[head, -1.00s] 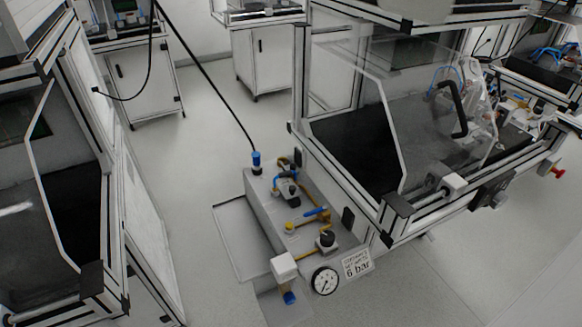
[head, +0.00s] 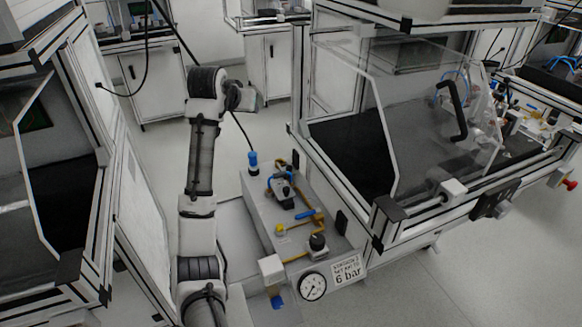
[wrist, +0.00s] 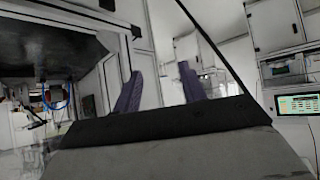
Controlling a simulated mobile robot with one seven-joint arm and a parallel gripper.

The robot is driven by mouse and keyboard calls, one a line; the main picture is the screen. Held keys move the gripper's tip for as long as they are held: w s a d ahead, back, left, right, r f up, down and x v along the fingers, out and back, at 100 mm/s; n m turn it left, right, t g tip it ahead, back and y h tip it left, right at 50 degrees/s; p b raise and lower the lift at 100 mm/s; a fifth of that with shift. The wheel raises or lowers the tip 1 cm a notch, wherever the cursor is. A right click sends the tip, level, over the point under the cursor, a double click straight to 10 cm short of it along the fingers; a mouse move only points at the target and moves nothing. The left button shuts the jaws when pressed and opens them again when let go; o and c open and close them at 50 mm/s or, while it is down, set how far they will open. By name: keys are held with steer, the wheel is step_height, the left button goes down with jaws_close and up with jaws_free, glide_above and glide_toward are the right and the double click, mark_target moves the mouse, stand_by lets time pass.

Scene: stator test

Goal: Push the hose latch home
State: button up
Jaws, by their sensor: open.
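A blue hose coupling (head: 253,161) stands upright at the back left corner of a grey pneumatic unit (head: 262,205). A black hose (head: 240,128) runs up from the coupling and passes behind my arm. I take this coupling to be where the hose latch is; it is too small to tell whether it is seated. My gripper (wrist: 159,84) is open and empty in the wrist view, its two purple-grey fingers spread apart. In the head view my gripper end (head: 247,97) is raised above and behind the coupling, apart from it; its fingers cannot be made out there.
The unit carries a blue-handled valve (head: 309,213), a black knob (head: 318,242), a pressure gauge (head: 312,287) and a 6 bar sign (head: 346,267). A framed machine (head: 345,150) with a clear guard stands close on the right, another cabinet (head: 140,215) on the left.

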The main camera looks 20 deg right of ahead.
mark_target(289, 167)
steer(key=s+d+f+m+g+y, duration=0.2)
steer(key=s+d+f+g+y, duration=0.1)
steer(key=s+d+f+g, duration=0.4)
steer(key=w+d+f, duration=0.1)
steer(key=f, duration=0.3)
steer(key=w+d+f+t+p, duration=0.1)
steer(key=w+d+f, duration=0.1)
steer(key=f, duration=0.3)
steer(key=w+d+f+t+p, duration=0.1)
steer(key=w+f, duration=0.1)
steer(key=f, duration=0.2)
steer(key=shift+d+f+h, duration=0.15)
steer(key=shift+f+h, duration=0.1)
steer(key=shift+h, duration=0.05)
jaws_close()
